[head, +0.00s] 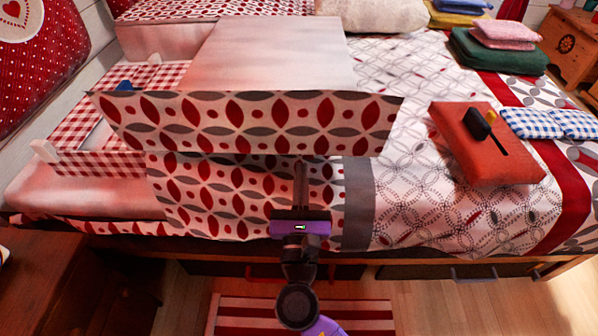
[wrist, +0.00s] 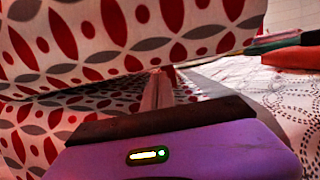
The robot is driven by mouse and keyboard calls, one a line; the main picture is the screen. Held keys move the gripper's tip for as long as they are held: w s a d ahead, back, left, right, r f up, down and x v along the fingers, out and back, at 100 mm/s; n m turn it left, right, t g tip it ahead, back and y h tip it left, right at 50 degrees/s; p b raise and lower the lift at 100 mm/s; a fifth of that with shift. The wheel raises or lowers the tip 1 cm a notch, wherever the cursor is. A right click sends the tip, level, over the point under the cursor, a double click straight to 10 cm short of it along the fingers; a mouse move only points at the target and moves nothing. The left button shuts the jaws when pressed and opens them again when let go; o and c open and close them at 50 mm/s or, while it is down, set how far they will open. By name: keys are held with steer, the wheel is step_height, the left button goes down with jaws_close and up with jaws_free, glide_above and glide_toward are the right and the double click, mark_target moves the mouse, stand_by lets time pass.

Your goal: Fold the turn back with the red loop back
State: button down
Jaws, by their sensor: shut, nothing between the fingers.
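The turn back (head: 250,122) is a stiff flap with red and grey leaf shapes. It stands lifted and tilted over the bed, its pale plain side (head: 270,55) facing up behind. In the wrist view the turn back (wrist: 120,35) hangs above and in front of my fingers. My gripper (head: 300,165) is shut and empty, its fingers reaching under the flap's lower edge. The fingers also show in the wrist view (wrist: 158,82). A small reddish bit shows near the fingertips there, but I cannot tell whether it is the red loop. No loop is clear in the head view.
The patterned cover (head: 230,200) lies below the flap. A red-checked box (head: 100,163) stands at left. An orange cushion (head: 485,145) with a black object (head: 480,124) and blue-checked cloths (head: 545,123) lie at right. Folded green and pink items (head: 500,45) are behind.

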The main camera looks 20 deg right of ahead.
mark_target(293, 127)
steer(key=r+n+p, duration=0.2)
steer(key=r+p, duration=0.2)
steer(key=p, duration=0.1)
steer(key=a+r+n+y+p, duration=0.1)
steer(key=r+n+p, duration=0.1)
steer(key=r+p, duration=0.3)
steer(key=r+n+p, duration=0.1)
steer(key=r+p, duration=0.3)
steer(key=p, duration=0.2)
steer(key=shift+w+a+r+n+y, duration=0.15)
steer(key=shift+w+r+n+y, duration=0.1)
steer(key=shift+r+n+y, duration=0.15)
steer(key=r+p, duration=0.1)
steer(key=a+r+n+p, duration=0.1)
steer(key=p, duration=0.1)
steer(key=shift+w+a+r+y+p, duration=0.1)
steer(key=shift+w+r+y+p, duration=0.05)
steer(key=shift+r+y+p, duration=0.2)
steer(key=shift+f, duration=0.1)
steer(key=shift+f, duration=0.1)
